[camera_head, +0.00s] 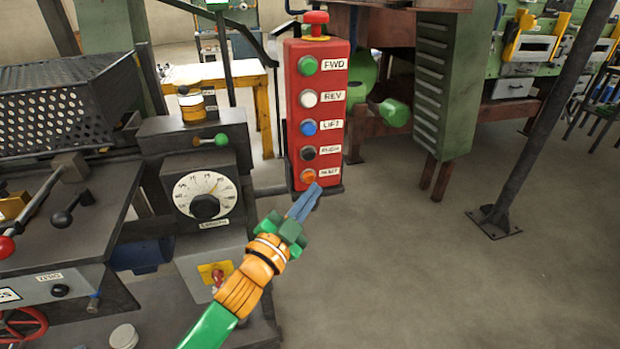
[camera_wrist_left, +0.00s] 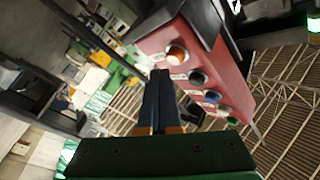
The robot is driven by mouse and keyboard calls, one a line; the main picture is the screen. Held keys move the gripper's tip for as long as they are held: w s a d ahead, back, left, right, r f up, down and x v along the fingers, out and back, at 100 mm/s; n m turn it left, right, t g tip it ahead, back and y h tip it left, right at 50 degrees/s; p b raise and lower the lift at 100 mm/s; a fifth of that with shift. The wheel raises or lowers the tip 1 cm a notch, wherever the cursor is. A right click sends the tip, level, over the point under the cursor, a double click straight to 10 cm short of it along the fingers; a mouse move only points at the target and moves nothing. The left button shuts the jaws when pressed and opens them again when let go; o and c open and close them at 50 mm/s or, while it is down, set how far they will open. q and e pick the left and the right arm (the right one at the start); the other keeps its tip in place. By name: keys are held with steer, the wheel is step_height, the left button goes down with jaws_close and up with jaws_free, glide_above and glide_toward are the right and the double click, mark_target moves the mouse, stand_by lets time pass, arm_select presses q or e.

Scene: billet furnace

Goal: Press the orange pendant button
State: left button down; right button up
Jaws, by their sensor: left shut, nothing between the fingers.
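The red pendant box (camera_head: 318,120) stands upright in the head view with a column of green, white, blue, black and orange buttons and a red knob on top. The orange button (camera_head: 308,176) is the lowest one; it also shows in the left wrist view (camera_wrist_left: 177,53). My left gripper (camera_head: 311,192) is shut and empty, its blue-grey fingertips just below and right of the orange button in the head view. In the left wrist view the fingers (camera_wrist_left: 160,75) point up toward the box, their tips just below and left of the button. I cannot tell whether they touch the box. My right gripper is not in view.
A grey machine with a white dial (camera_head: 205,197) stands left of the box. A green louvred cabinet (camera_head: 447,85) and a dark slanted post (camera_head: 545,120) stand to the right. The grey floor (camera_head: 450,270) at the lower right is clear.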

arm_select(q)
steer(key=s, duration=0.1)
steer(key=s+d+p, duration=0.1)
steer(key=s, duration=0.2)
steer(key=shift+s+d, duration=0.25)
steer(key=shift+s, duration=0.05)
stand_by(0.4)
